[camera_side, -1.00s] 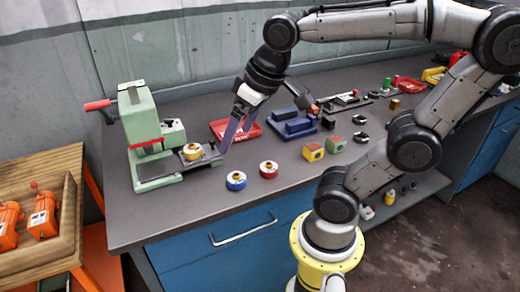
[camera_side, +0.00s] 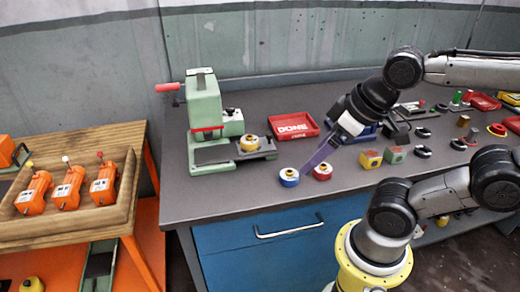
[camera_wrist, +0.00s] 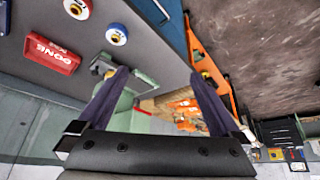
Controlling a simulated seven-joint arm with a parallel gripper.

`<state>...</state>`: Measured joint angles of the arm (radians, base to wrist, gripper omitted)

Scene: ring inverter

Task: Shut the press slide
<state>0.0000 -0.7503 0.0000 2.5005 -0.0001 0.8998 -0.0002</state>
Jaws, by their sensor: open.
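The green press (camera_side: 205,108) stands at the left of the bench. Its dark slide (camera_side: 262,151) sticks out to the right and carries a yellow ring (camera_side: 250,143). My gripper (camera_side: 307,171) is right of the slide's outer end, apart from it in the side view, with its purple fingers pointing down-left near the blue and red rings. In the wrist view my gripper (camera_wrist: 158,73) has its fingers spread with nothing held between them. The press is partly hidden behind the left finger there.
A blue ring (camera_side: 289,177) and a red ring (camera_side: 322,171) lie close to my fingertips. A red DONE tray (camera_side: 293,126) lies behind. A wooden tray (camera_side: 30,229) of orange units is left of the bench.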

